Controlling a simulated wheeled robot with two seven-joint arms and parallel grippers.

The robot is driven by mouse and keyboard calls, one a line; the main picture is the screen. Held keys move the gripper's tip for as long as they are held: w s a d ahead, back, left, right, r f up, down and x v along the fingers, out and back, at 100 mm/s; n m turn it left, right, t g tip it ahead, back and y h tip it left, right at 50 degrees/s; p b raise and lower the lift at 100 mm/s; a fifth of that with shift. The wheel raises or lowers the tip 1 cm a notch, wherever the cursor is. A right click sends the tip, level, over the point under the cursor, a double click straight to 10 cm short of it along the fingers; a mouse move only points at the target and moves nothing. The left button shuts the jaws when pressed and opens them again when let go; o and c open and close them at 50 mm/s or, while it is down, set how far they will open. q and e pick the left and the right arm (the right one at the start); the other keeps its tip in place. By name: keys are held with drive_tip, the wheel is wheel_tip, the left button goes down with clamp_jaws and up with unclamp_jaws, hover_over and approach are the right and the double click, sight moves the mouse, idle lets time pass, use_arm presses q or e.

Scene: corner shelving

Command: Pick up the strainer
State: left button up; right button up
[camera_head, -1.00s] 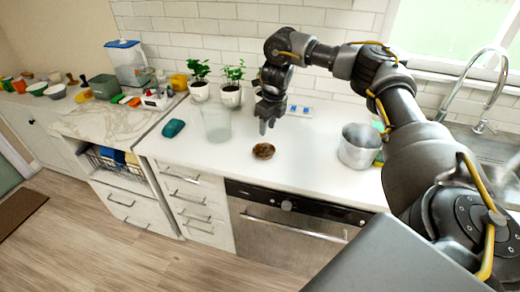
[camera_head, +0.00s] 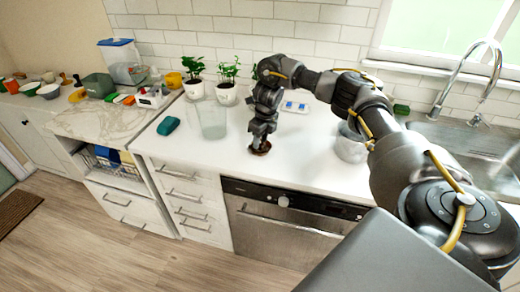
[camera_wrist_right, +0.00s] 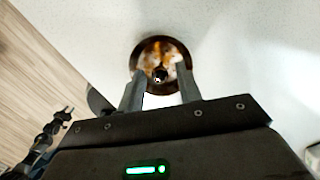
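The strainer is a small, round, brown, shiny dish with a dark knob at its centre. It lies on the white counter, and its rim (camera_head: 266,150) shows under my right gripper (camera_head: 257,146) in the head view, which hides most of it. In the right wrist view the strainer (camera_wrist_right: 155,46) is at the top middle. My right gripper (camera_wrist_right: 160,70) is open there, pointing down, with one finger on each side of the knob. I cannot tell whether the fingers touch it.
A clear glass container (camera_head: 212,120) and a teal object (camera_head: 168,126) stand left of my right gripper. A metal pot (camera_head: 350,150) is to the right, partly behind my arm. Potted plants (camera_head: 227,92) stand at the wall. The counter's front edge is near.

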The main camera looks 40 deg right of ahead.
drive_tip(key=shift+w+f, duration=0.2)
drive_tip(key=shift+f, duration=0.8)
drive_tip(key=shift+r, duration=0.1)
clamp_jaws()
